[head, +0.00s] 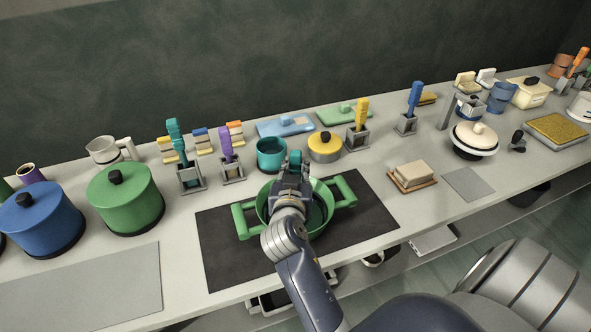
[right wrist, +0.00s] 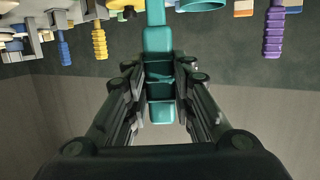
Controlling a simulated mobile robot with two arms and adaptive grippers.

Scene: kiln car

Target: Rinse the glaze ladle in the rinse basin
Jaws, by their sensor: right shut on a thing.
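My right gripper (head: 292,172) is over a green two-handled basin (head: 346,190), which stands on a dark mat. In the right wrist view the gripper (right wrist: 160,88) is shut on a teal handle (right wrist: 156,40), which I take to be the glaze ladle's. The handle runs between the fingers and away from the wrist. The ladle's bowl is hidden in both views, so I cannot tell whether it touches the inside of the basin. The arm covers the basin's front part. My left gripper is not in view.
A teal pot (head: 270,153) stands close behind the basin, beside a yellow-lidded pot (head: 325,147). Holders with teal (head: 174,140), purple (head: 225,145) and yellow (head: 361,112) handles stand behind. The dark mat (head: 225,262) is bare left of the basin.

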